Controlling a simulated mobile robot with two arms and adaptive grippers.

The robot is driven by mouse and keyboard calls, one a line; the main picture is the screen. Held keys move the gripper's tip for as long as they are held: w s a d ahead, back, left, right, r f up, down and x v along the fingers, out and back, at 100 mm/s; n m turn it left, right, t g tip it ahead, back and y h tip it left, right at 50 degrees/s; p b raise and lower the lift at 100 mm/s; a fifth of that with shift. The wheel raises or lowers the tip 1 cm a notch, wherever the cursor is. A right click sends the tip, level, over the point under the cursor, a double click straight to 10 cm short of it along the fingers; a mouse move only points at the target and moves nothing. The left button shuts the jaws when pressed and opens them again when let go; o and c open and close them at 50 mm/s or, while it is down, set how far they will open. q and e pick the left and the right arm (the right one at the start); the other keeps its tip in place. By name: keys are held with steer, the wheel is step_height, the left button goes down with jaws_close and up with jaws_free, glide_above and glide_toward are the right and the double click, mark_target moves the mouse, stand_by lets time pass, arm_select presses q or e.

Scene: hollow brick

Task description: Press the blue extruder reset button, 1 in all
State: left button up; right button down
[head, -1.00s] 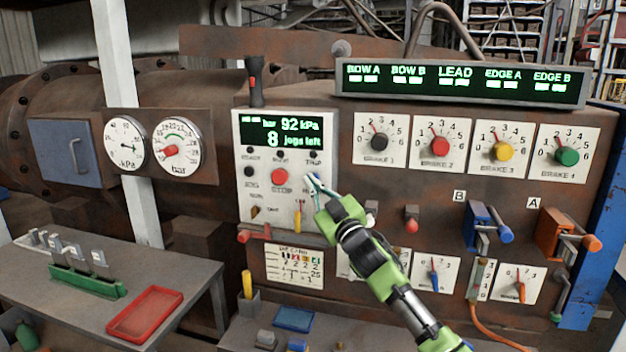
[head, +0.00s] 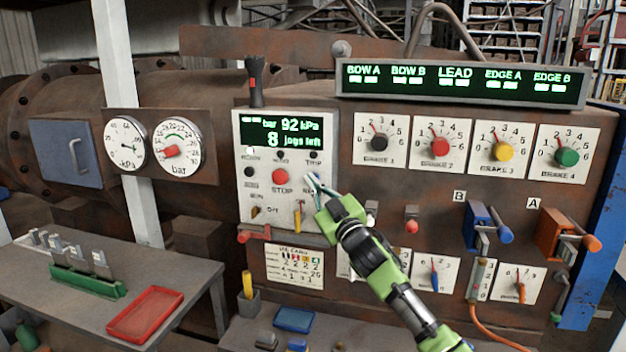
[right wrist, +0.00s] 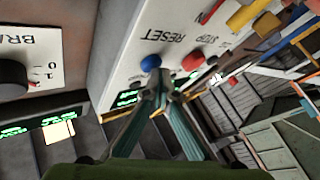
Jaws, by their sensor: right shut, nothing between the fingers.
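The blue reset button (right wrist: 150,62) shows in the right wrist view, under the word RESET on the white control panel (right wrist: 125,45). The red stop button (right wrist: 193,60) is beside it. In the head view the panel (head: 243,208) stands left of my right gripper, with the stop button (head: 280,177) clear; the fingertips largely hide the blue button. My right gripper (head: 314,184) is shut and empty. In the right wrist view its fingertips (right wrist: 157,80) are at the blue button's edge; I cannot tell whether they touch it. My left gripper is not in view.
The panel display (head: 280,132) reads 92 kPa and 8 jogs left. Brake dials (head: 440,147) line the machine face to the right. Blue (head: 504,235) and orange (head: 592,243) handles jut out there. A side table with a red tray (head: 146,314) stands at left.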

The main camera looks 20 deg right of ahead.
steer(key=shift+s+a, duration=0.35)
steer(key=shift+s, duration=0.25)
steer(key=shift+f, duration=0.1)
steer(key=s+a, duration=0.1)
steer(key=s+a+p, duration=0.1)
steer(key=s, duration=0.2)
steer(key=shift+s+a, duration=0.1)
steer(key=shift+a, duration=0.3)
stand_by(0.4)
